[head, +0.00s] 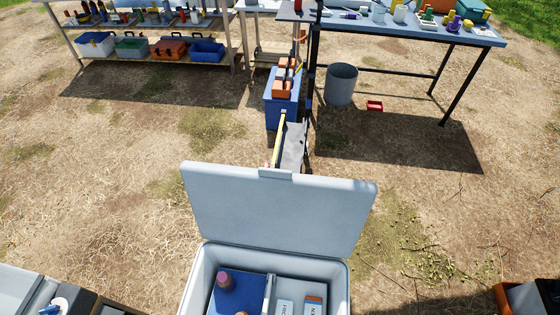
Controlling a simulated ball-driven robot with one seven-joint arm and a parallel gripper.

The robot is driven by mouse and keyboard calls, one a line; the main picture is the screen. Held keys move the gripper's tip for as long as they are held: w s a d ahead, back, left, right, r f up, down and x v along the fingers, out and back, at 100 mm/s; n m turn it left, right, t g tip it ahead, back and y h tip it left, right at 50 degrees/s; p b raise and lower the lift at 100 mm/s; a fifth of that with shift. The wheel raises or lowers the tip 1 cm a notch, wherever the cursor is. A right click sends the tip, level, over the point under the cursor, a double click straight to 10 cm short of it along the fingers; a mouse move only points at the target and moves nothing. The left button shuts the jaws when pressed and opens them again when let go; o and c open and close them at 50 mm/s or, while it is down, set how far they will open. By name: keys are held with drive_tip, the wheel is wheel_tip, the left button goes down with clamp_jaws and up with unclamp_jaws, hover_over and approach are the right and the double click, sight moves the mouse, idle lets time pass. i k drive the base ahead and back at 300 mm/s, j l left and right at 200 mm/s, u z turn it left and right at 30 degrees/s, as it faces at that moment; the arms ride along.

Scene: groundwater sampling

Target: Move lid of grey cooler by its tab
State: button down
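The grey cooler (197,285) stands open at the bottom centre, its lower part cut off by the picture edge. Its pale grey lid (275,215) is raised and stands up at the back of the box, facing me. The tab (275,173) is a small grey piece at the middle of the lid's top edge. Inside, a divider (268,292) separates a blue part (240,288) with a purple-pink capped item (224,279) from a part with labelled packs (313,304). My gripper does not show in this view.
Behind the lid stand a narrow grey and yellow item (292,148) and a blue bin (283,103). Shelves (150,62) stand back left. Dry grass is open on both sides.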

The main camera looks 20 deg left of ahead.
sight(271, 208)
drive_tip(key=i+l+u, duration=0.2)
drive_tip(key=l, duration=0.2)
drive_tip(key=l+u, duration=0.15)
drive_tip(key=l, duration=0.2)
drive_tip(key=i+l+u, duration=0.2)
drive_tip(key=l, duration=0.25)
drive_tip(key=l+u, duration=0.15)
drive_tip(key=l, duration=0.25)
drive_tip(key=i+l+u, duration=0.35)
drive_tip(key=i+l, duration=0.2)
drive_tip(key=i+l+u, duration=0.2)
drive_tip(key=l, duration=0.2)
drive_tip(key=i+l+u, duration=0.15)
drive_tip(key=i+l, duration=0.15)
drive_tip(key=i+l+u, duration=0.2)
drive_tip(key=l, duration=0.3)
drive_tip(key=j, duration=0.35)
drive_tip(key=k+j, duration=0.15)
drive_tip(key=j, duration=0.2)
